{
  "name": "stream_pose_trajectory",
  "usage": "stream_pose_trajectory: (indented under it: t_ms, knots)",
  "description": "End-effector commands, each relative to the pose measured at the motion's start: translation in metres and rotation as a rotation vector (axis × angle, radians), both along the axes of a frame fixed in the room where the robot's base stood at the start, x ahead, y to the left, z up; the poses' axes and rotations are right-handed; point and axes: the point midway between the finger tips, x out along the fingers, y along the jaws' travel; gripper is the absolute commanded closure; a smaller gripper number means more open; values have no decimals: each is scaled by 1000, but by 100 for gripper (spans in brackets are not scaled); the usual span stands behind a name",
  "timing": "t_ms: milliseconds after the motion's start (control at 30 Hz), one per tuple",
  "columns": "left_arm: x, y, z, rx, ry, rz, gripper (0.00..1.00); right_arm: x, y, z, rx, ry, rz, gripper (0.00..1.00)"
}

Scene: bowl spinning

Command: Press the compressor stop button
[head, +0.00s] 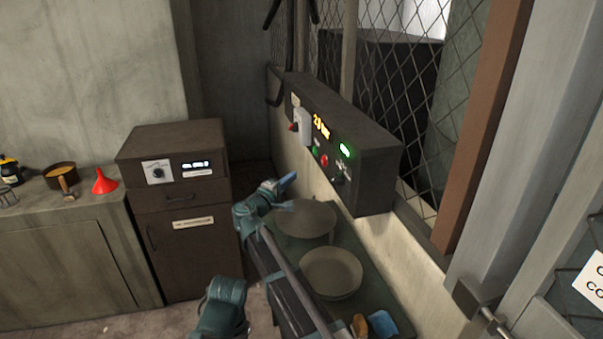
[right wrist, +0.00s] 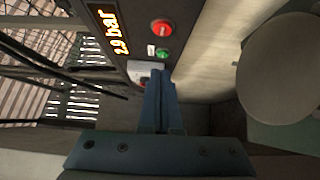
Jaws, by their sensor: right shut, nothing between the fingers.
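A dark control panel (head: 372,165) is mounted on the wall ledge, with an orange pressure display (head: 321,125) reading 2.9 bar. A red button (head: 324,160) sits below the display; the right wrist view shows the red button (right wrist: 162,27) beside a green button (right wrist: 162,53). No readable stop label shows. My right gripper (head: 287,181) is shut and empty, in front of and below the panel in the head view. In the right wrist view its fingers (right wrist: 158,82) point towards a white switch box (right wrist: 143,70) and partly cover it; contact cannot be told. My left gripper is not in view.
Two round bowls (head: 330,274) (head: 306,219) stand on a greenish bench below the panel. A brown cabinet (head: 178,215) with a dial stands left. A red funnel (head: 104,181) is on the left counter. Wire mesh (head: 400,70) rises behind the panel.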

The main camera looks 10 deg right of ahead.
Motion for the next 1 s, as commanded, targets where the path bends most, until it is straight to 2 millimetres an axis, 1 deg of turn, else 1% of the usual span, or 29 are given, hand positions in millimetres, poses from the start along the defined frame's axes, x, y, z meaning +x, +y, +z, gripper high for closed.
stream_pose_trajectory:
  t_ms: [33,300,467,533,700,800,1000]
  knots:
    - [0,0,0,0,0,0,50,8,-6,0,0,0,-2,100]
    - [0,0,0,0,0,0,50,49,-44,0,1,1,-3,100]
    - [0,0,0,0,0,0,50,69,-64,0,1,1,-2,100]
    - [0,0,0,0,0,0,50,65,-76,0,1,1,-3,100]
    - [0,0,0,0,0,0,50,65,-93,0,0,0,-2,100]
    - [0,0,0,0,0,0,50,65,-98,0,0,0,-1,100]
    - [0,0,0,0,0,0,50,66,-100,0,0,0,0,100]
